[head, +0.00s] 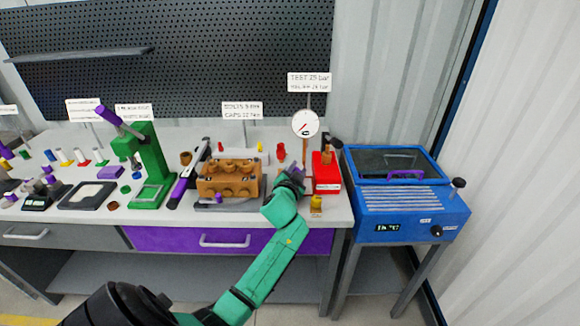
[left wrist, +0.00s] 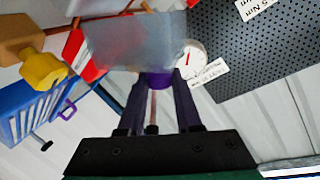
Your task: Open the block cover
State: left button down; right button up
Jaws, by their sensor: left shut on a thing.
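My left gripper (head: 291,174) reaches in over the bench, just right of the brown block (head: 229,180). In the left wrist view its dark fingers (left wrist: 160,88) are shut on a purple handle (left wrist: 158,79). The handle meets a grey, partly see-through plate (left wrist: 140,40), which looks like the block cover. The plate is blurred, and its far edge and any hinge cannot be made out. In the head view my gripper hides most of the plate. The block's top, with its round openings, shows uncovered. My right gripper is not in view.
A red box (head: 327,173) and a pressure gauge (head: 305,123) stand close to my left gripper. A yellow part (head: 316,203) lies near the front edge. A green press (head: 152,160) is left of the block, and a blue machine (head: 405,200) stands right of the bench.

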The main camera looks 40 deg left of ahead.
pick_arm(q)
jog(key=shift+w+d+m+g, duration=0.3)
jog(key=shift+w+d+m, duration=0.15)
jog(key=shift+d+m, duration=0.2)
jog(key=shift+w+d+f+m+g+y+b, duration=0.15)
jog(key=shift+w+d+f+m+g+y, duration=0.25)
jog(key=shift+w+d+f+m, duration=0.5)
jog(key=shift+w+d+f+m+g+y+b, duration=0.1)
jog(key=shift+w+d+f+m+g+y, duration=0.4)
jog(key=shift+m, duration=0.85)
jog(key=shift+w+d+f+m+g+y+b, duration=0.15)
jog(key=shift+w+d+f+m+g+y, duration=0.2)
jog(key=shift+d+m, duration=0.65)
jog(key=shift+a, duration=0.1)
jog(key=c, duration=0.6)
grip_release()
jog(key=b+v, duration=0.1)
jog(key=v, duration=1.3)
